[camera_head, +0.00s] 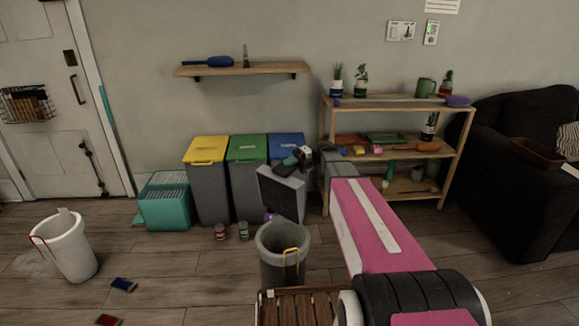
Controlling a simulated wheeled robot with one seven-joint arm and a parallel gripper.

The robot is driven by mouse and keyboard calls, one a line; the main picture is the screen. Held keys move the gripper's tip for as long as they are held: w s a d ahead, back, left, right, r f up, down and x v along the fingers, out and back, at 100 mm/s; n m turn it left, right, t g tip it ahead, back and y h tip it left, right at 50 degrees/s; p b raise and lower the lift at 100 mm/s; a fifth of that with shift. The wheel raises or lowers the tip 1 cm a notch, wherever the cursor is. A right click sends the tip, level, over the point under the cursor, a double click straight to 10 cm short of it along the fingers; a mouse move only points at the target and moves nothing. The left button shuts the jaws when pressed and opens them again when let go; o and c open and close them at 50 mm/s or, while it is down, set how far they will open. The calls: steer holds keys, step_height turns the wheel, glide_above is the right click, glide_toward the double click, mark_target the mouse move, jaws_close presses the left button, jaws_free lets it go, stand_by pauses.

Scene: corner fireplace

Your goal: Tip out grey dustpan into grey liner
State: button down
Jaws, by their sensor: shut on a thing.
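The grey dustpan (281,194) hangs steeply tilted in the middle of the head view. My gripper (297,158) is at its upper end, shut on it; the exact grip is small and partly hidden. Below the pan stands a round grey bin, the likely grey liner (281,262), with a yellow handle on its right front. The pan's lower edge is just above or behind the liner's far rim; I cannot tell if they touch. The contents of the pan and the inside of the liner do not show clearly.
Yellow-, green- and blue-lidded bins (208,185) and a teal crate (165,205) stand behind. Two small cans (220,232) are on the floor. A white bucket (68,248) stands left, a wooden shelf (395,104) right. A slatted wooden thing (300,307) is in front.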

steer(key=shift+f, duration=0.4)
steer(key=shift+r, duration=0.85)
steer(key=shift+f, duration=0.95)
